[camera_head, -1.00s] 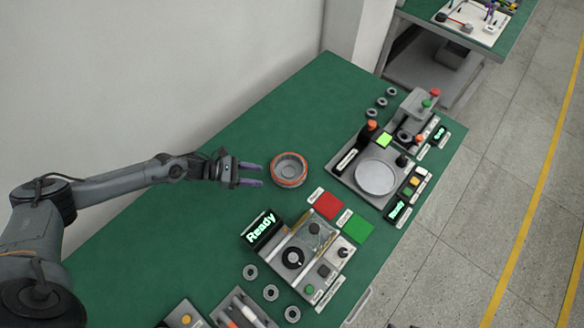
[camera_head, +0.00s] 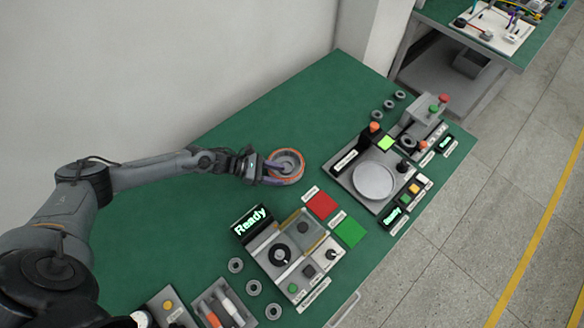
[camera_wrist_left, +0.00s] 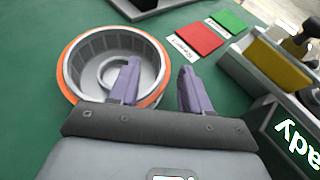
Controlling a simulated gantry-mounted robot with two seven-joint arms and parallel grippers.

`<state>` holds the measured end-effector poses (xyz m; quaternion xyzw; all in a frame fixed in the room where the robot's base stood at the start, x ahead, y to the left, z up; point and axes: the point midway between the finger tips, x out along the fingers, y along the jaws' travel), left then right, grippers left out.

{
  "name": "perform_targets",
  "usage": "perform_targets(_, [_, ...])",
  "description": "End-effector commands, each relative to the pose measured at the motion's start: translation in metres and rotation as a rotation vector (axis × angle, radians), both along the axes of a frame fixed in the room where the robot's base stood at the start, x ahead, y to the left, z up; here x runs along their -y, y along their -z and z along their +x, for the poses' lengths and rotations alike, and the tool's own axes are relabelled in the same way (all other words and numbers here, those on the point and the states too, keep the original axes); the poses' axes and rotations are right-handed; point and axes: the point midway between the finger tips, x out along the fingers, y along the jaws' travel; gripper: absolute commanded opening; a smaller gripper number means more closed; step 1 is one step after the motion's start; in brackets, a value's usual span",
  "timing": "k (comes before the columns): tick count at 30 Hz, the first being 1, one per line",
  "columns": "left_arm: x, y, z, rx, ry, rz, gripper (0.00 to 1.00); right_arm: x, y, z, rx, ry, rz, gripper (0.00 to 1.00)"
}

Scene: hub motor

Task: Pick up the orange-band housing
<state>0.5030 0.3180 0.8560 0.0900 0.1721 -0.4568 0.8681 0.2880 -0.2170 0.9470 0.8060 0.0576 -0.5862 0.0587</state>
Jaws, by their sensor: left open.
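The orange-band housing (camera_head: 287,163) is a round grey open cup with an orange ring, sitting on the green table in the head view. It also shows in the left wrist view (camera_wrist_left: 82,62), at the upper left. My left gripper (camera_head: 276,174) is at its left and near side, with purple fingers spread open. In the left wrist view the gripper (camera_wrist_left: 158,85) has one finger overlapping the housing's interior and right wall, the other to the right outside the ring. The fingers hold nothing. I cannot tell whether a finger touches the wall. My right gripper is not in view.
A station with a round grey plate (camera_head: 374,181) stands to the right. A "Ready" display (camera_head: 251,222) and a test station (camera_head: 290,255) are in front. Red (camera_head: 322,206) and green (camera_head: 350,231) pads lie between. The table behind the housing is clear.

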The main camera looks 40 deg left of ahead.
Motion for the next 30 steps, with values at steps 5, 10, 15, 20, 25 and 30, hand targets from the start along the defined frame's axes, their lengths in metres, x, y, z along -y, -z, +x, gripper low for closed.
perform_targets(5, [0.0011,0.004,0.0022,0.0,-0.004,0.003,0.48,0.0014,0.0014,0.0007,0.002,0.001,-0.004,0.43])
perform_targets(10, [0.0012,0.0037,0.0021,0.001,-0.004,0.002,0.48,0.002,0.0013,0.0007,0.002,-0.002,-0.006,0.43])
perform_targets(15, [0.0014,0.0037,0.0019,0.0,-0.003,0.001,0.22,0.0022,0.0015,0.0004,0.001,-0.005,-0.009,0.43])
perform_targets(20, [0.0012,0.0043,0.0016,-0.002,-0.003,0.003,0.0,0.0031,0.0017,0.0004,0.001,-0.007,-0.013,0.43])
perform_targets(25, [0.0011,0.0055,0.0007,-0.004,-0.003,0.003,0.0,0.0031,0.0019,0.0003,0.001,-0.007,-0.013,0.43])
perform_targets(30, [0.001,0.0048,0.0012,-0.002,-0.003,0.003,0.0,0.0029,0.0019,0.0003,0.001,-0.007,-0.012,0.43])
